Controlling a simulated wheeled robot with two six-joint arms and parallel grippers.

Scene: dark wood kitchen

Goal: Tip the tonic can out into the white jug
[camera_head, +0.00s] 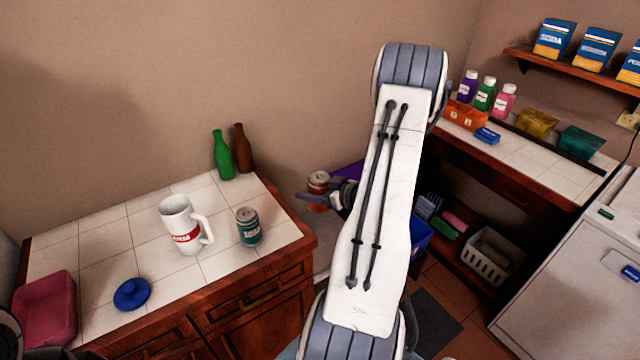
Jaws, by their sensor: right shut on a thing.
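The white jug (181,226) with a red label stands upright on the white tiled counter, its handle to the right. A teal can (248,228) with a silver top stands upright just right of the jug, apart from it. My right gripper (318,197) is shut on an orange-red can (318,180), held upright off the right end of the counter. The fingers hide part of this can. I cannot read either can's lettering well enough to tell which is tonic. My left gripper is not in view.
A green bottle (222,156) and a brown bottle (243,149) stand at the counter's back. A blue lid (131,293) and a dark pink tray (46,310) lie at front left. A gap separates this counter from the right-hand desk (540,165). My right arm hides the middle.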

